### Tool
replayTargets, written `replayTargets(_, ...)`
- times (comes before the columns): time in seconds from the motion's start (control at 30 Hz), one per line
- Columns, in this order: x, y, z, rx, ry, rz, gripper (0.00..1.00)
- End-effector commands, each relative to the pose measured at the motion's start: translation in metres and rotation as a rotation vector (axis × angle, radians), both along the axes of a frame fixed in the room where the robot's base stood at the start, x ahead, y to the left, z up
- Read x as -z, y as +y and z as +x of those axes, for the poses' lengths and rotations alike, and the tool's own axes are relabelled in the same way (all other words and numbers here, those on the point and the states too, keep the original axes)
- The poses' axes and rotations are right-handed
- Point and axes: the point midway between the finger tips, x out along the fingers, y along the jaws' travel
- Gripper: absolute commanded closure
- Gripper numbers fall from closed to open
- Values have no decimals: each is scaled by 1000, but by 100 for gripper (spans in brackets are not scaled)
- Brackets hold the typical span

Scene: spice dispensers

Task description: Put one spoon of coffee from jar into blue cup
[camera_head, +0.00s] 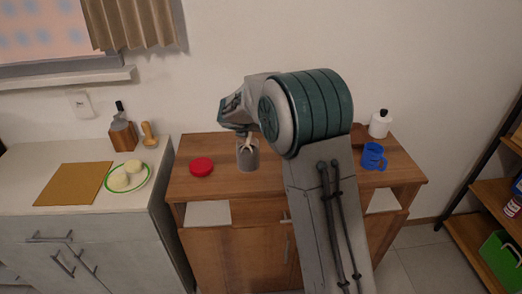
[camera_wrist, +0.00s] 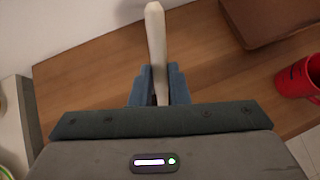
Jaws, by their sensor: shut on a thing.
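The grey jar (camera_head: 247,160) stands upright on the wooden cabinet top, left of my arm. My gripper (camera_head: 246,138) is just above the jar's mouth. In the wrist view my gripper (camera_wrist: 160,88) is shut on a pale spoon handle (camera_wrist: 156,35). The spoon's bowl is hidden, and I cannot tell whether it is inside the jar or holds coffee. The jar's contents do not show. The blue cup (camera_head: 373,156) stands upright at the right of the cabinet top, beyond my arm.
A red lid (camera_head: 201,166) lies left of the jar. A red mug (camera_wrist: 299,80) and brown box (camera_wrist: 265,18) show in the wrist view. A white bottle (camera_head: 380,124) stands behind the blue cup. A plate (camera_head: 146,182) and board (camera_head: 74,184) lie on the left counter.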

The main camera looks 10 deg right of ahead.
Motion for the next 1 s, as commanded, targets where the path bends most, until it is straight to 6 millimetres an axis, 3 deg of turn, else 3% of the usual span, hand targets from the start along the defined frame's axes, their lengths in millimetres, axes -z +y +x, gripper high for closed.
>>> replayTargets(0.27,-4,0,0,0,0,0,100)
replayTargets(0.77,-33,0,0,0,0,0,100)
replayTargets(1.0,-33,0,0,0,0,0,100)
